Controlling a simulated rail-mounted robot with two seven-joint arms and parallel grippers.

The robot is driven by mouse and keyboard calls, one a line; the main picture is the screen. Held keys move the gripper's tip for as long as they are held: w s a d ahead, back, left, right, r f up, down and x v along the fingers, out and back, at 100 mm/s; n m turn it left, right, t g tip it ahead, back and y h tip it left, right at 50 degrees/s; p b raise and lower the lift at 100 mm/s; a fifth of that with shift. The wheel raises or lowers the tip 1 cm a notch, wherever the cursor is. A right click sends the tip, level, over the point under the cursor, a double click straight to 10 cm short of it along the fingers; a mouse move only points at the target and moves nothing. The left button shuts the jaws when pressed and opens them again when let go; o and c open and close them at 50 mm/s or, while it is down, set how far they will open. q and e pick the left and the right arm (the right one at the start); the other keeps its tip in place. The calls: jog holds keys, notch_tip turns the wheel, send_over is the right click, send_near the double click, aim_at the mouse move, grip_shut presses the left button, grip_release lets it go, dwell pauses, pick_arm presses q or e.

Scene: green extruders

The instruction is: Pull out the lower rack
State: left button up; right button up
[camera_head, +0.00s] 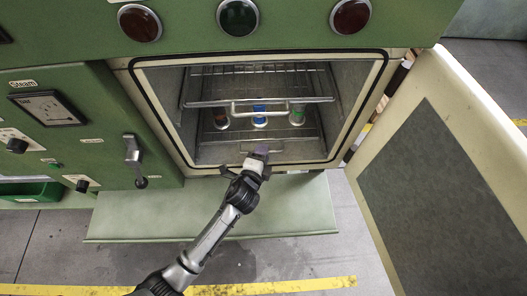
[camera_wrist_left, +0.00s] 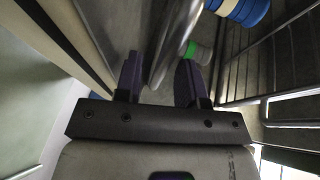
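The lower rack (camera_head: 285,138) is a wire shelf low inside the open chamber, with three small cans standing on it. My left gripper (camera_head: 258,155) is at the chamber's front opening, at the front of the lower rack. In the left wrist view its two purple fingers (camera_wrist_left: 159,80) are apart. A thick curved metal bar (camera_wrist_left: 172,45) shows between them, with gaps on both sides, so the fingers do not look closed on it. The gripper partly hides the rack's front edge in the head view. My right gripper is in neither view.
The upper rack (camera_head: 275,84) with its pale handle (camera_head: 260,108) is above the cans. The door (camera_head: 432,170) stands open to the right. A green ledge (camera_head: 150,212) runs below the opening. A lever (camera_head: 132,152) is on the panel at left. The floor in front is clear.

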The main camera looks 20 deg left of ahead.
pick_arm(q)
jog(key=shift+w+f, duration=0.1)
jog(key=shift+w, duration=0.5)
grip_shut()
